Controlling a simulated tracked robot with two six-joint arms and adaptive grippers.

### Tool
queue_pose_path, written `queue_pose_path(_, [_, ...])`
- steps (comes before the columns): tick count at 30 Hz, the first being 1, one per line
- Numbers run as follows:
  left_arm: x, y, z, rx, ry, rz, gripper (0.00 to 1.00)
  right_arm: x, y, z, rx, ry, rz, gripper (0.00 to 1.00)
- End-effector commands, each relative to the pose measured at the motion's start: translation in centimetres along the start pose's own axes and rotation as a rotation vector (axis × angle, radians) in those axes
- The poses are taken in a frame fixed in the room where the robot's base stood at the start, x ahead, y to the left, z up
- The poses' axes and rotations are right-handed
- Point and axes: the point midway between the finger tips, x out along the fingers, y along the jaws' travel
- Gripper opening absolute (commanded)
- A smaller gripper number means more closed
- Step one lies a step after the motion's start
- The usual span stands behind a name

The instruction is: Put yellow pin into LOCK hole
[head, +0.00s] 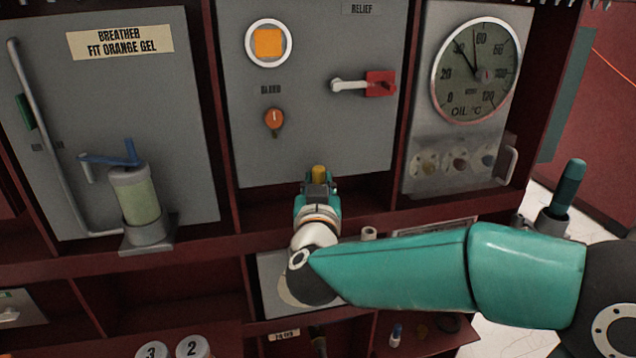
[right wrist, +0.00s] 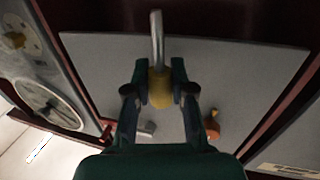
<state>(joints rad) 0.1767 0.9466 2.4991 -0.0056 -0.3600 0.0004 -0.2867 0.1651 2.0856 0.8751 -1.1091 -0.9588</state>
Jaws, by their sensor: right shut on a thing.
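My right gripper (head: 318,180) is shut on the yellow pin (head: 319,172), in front of the lower edge of the middle grey panel. In the right wrist view the fingers (right wrist: 160,88) clasp the pin's yellow head (right wrist: 160,92) from both sides. Its bare metal shaft (right wrist: 156,40) points away from the palm, toward the top of that picture. I cannot make out a hole marked LOCK; a small label (head: 270,90) above the orange knob is too blurred to read. My left gripper is not in view.
The middle panel (head: 345,140) carries an orange knob (head: 274,119), a white lever with a red block (head: 380,84) and an orange square window (head: 268,43). An oil gauge (head: 476,72) is at right, a breather cylinder (head: 134,195) at left. Dark red cabinet edges frame the panels.

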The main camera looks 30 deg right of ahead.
Motion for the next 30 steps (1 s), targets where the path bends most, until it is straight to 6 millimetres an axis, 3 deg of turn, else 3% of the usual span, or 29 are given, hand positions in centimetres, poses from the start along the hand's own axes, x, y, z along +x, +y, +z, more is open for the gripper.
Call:
queue_pose_path(3, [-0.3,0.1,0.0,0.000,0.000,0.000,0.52,-0.2,0.0,-0.1,0.000,-0.002,-0.001,0.00])
queue_pose_path(21, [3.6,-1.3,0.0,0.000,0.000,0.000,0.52,-0.1,-0.1,5.0,0.000,0.000,-0.002,0.00])
queue_pose_path(30, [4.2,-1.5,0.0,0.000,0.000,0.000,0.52,-0.1,-0.1,5.8,0.000,0.000,-0.003,0.00])
